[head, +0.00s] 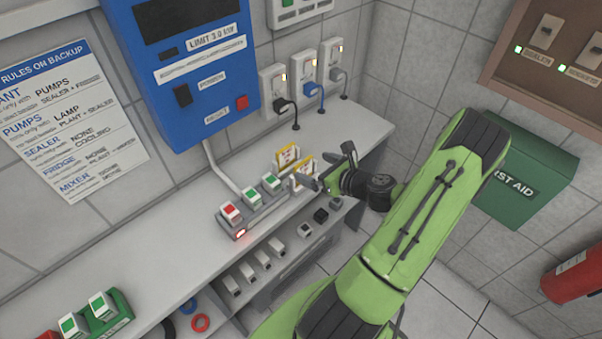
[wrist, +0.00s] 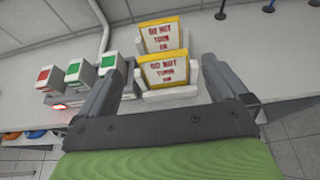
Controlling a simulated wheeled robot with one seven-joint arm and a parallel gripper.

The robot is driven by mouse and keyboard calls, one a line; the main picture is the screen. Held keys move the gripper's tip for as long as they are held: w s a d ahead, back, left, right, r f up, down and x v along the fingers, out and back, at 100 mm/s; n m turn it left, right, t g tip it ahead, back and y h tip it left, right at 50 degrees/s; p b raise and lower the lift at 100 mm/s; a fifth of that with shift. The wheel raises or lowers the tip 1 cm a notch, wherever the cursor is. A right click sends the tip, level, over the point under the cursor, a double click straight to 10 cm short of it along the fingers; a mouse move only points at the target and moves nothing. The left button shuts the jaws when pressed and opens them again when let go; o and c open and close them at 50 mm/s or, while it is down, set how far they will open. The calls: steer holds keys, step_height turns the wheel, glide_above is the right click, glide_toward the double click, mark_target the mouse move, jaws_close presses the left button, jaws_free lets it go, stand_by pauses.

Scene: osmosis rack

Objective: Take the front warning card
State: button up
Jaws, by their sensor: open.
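Two yellow-edged white warning cards with red lettering stand one behind the other on the shelf in white holders. The front warning card (wrist: 168,71) is the nearer one in the wrist view, and it also shows in the head view (head: 302,171), partly beside my gripper. The rear warning card (wrist: 159,36) stands just behind it, and it shows in the head view (head: 287,157). My gripper (wrist: 158,88) is open, with one finger on each side of the front card. I cannot tell whether either finger touches it. In the head view my gripper (head: 330,172) reaches in from the right.
Red and green switch blocks (head: 250,200) stand left of the cards. A blue control box (head: 185,65) hangs on the wall behind. Plugs with cables (head: 305,80) hang at the wall to the right. A green first aid box (head: 525,170) is at right.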

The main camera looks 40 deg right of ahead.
mark_target(305, 162)
steer(key=x, duration=0.6)
steer(key=shift+w+d, duration=0.15)
steer(key=shift+r, duration=0.1)
steer(key=shift+c, duration=0.6)
steer(key=c, duration=0.9)
